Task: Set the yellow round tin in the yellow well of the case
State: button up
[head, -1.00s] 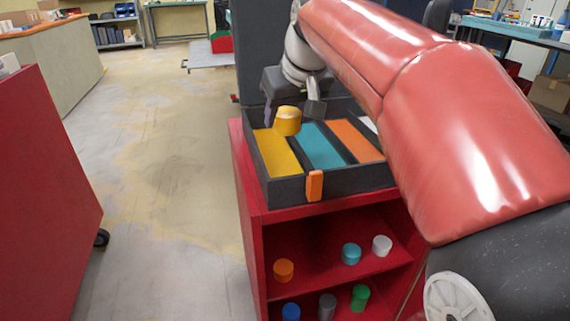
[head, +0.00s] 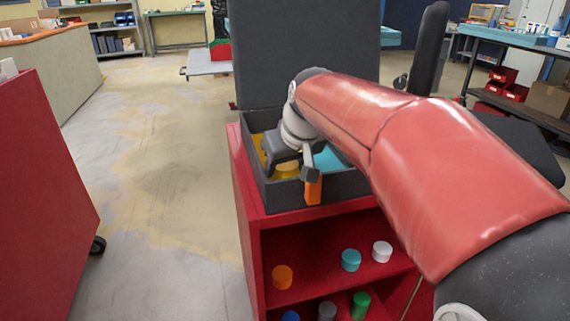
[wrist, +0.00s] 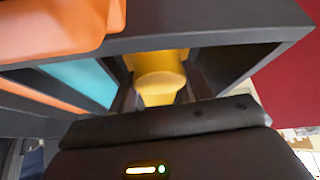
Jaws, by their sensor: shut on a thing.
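The yellow round tin (head: 286,170) is between the jaws of my gripper (head: 292,170), down at the yellow well (head: 263,153) of the dark case (head: 340,186). In the wrist view the tin (wrist: 160,80) shows over the yellow well floor, between the well's dark walls. My gripper is shut on it. The head view does not show clearly whether the tin touches the floor of the well. The gripper and arm hide part of the case.
The teal well (head: 328,158) lies right of the yellow one. An orange block (head: 313,190) is at the case's front wall. The case stands on a red shelf unit (head: 252,215) holding several tins, including an orange one (head: 282,277). The case's raised lid (head: 300,50) stands behind.

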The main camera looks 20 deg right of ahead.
jog(key=shift+f, duration=0.2)
jog(key=o, duration=0.8)
jog(key=shift+r, duration=0.1)
jog(key=shift+s+r, duration=0.1)
jog(key=shift+r, duration=0.35)
jog(key=p+v, duration=0.1)
jog(key=v, duration=1)
jog(key=shift+s+r, duration=0.1)
jog(key=shift+s, duration=0.1)
